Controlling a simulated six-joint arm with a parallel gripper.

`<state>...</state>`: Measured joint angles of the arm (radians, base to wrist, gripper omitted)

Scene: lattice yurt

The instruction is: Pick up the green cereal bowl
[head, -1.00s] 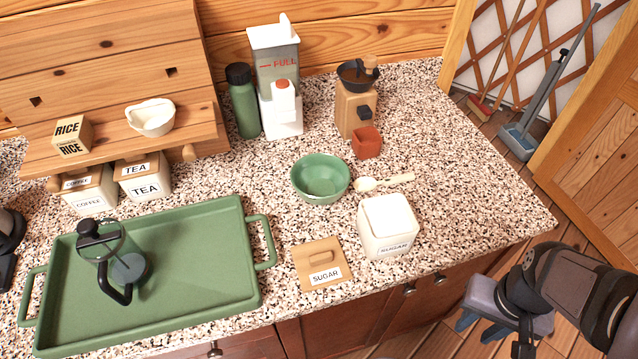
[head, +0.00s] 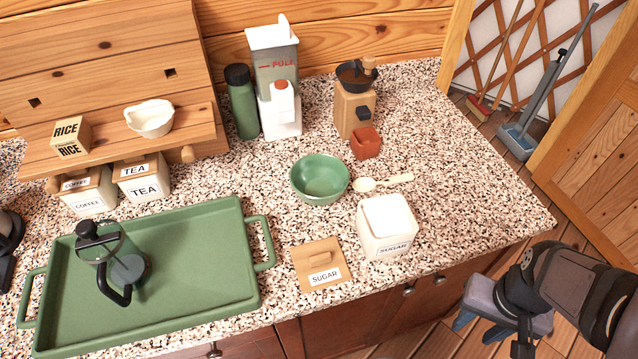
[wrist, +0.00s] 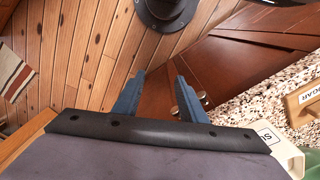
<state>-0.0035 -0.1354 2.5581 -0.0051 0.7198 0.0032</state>
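The green cereal bowl (head: 320,180) stands upright and looks empty on the speckled counter, right of the green tray. A pale spoon (head: 385,183) lies just to its right, and the open white sugar canister (head: 388,228) stands in front and to the right. My gripper (head: 482,330) is off the counter's front edge at the lower right, well apart from the bowl. In the wrist view its two blue fingers (wrist: 160,95) are spread with nothing between them.
A green tray (head: 190,285) holding a French press (head: 112,265) fills the left front. The wooden sugar lid (head: 321,264) lies before the bowl. Behind the bowl stand a red cup (head: 366,143), a grinder (head: 354,105), a white-based dispenser (head: 280,110) and a green bottle (head: 242,103).

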